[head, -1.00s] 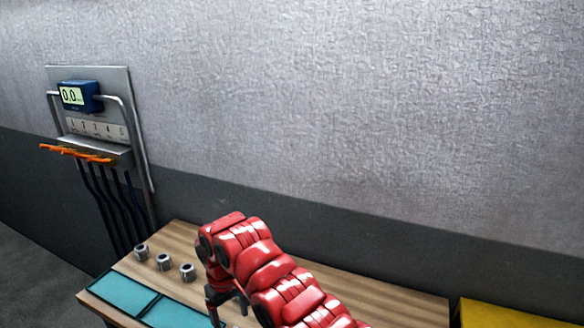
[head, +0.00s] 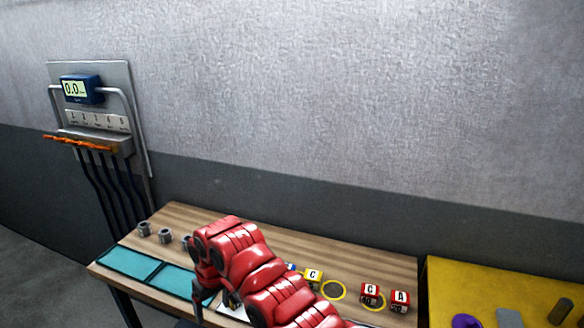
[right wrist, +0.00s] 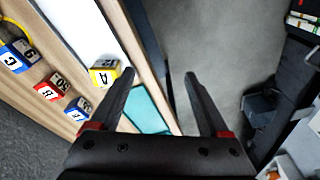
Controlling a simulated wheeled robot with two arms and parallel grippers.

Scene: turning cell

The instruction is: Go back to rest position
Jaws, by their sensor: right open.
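My right arm is red and reaches in from the bottom of the head view over the wooden table (head: 190,217). Its dark right gripper (head: 213,306) points down near the table's front edge, partly hidden by the arm. In the right wrist view the two black fingers of the right gripper (right wrist: 160,76) are spread apart with nothing between them. The grey floor and the table edge show beyond them. A yellow block (right wrist: 104,72) with a letter lies left of the left finger, apart from it. My left gripper is in neither view.
Several grey metal pieces (head: 144,229) stand at the table's left, behind teal mats (head: 130,262). Lettered blocks, including a red one (head: 371,293), and yellow rings (head: 333,290) lie at the right. A yellow surface (head: 480,285) stands beyond. A wall panel (head: 135,100) carries a blue display.

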